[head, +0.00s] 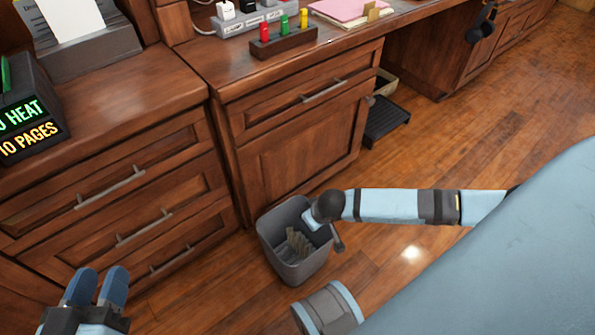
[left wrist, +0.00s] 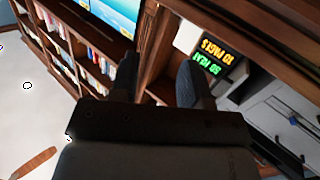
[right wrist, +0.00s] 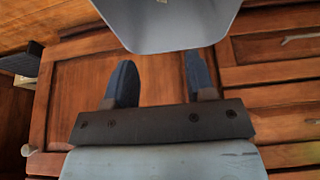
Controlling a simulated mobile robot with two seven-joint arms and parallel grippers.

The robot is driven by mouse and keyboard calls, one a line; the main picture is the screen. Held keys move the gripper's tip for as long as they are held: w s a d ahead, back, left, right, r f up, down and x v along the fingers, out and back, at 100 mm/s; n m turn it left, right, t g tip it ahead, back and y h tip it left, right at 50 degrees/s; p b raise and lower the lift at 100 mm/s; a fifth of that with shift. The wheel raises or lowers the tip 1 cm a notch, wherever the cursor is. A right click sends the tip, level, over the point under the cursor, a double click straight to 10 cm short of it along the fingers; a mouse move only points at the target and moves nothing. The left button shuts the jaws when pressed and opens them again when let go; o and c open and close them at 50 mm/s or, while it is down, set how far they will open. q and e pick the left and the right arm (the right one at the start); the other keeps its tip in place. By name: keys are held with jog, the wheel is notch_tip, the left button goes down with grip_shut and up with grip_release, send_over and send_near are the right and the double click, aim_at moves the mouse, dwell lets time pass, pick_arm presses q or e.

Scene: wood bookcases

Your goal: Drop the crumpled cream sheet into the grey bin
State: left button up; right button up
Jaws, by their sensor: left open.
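The grey bin (head: 306,270) stands on the floor against the cabinet, and its wall shows at the top of the right wrist view (right wrist: 180,28). No other crumpled sheet shows. My right arm reaches to the bin's right rim in the head view, where its fingers are hard to make out. In the right wrist view my right gripper (right wrist: 160,82) is open and empty. My left gripper (head: 98,285) is open and empty at lower left, apart from the bin.
A black device with a lit display (head: 30,130) stands on the left cabinet. A black step-like object (head: 385,122) is on the floor. The floor right of the bin is partly covered by my body.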

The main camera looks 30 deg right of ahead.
pick_arm(q)
jog(key=shift+n+t, duration=0.7)
jog(key=shift+t, duration=0.2)
jog(key=r+p, duration=0.1)
jog(key=r, duration=0.1)
jog(key=r+p, duration=0.1)
jog(key=p, duration=0.1)
jog(key=r+p, duration=0.2)
jog(key=shift+s+r, duration=0.3)
jog(key=shift+s, duration=0.1)
pick_arm(e)
jog(key=v, duration=1.3)
jog(key=shift+r, duration=0.4)
jog(key=shift+s, duration=0.1)
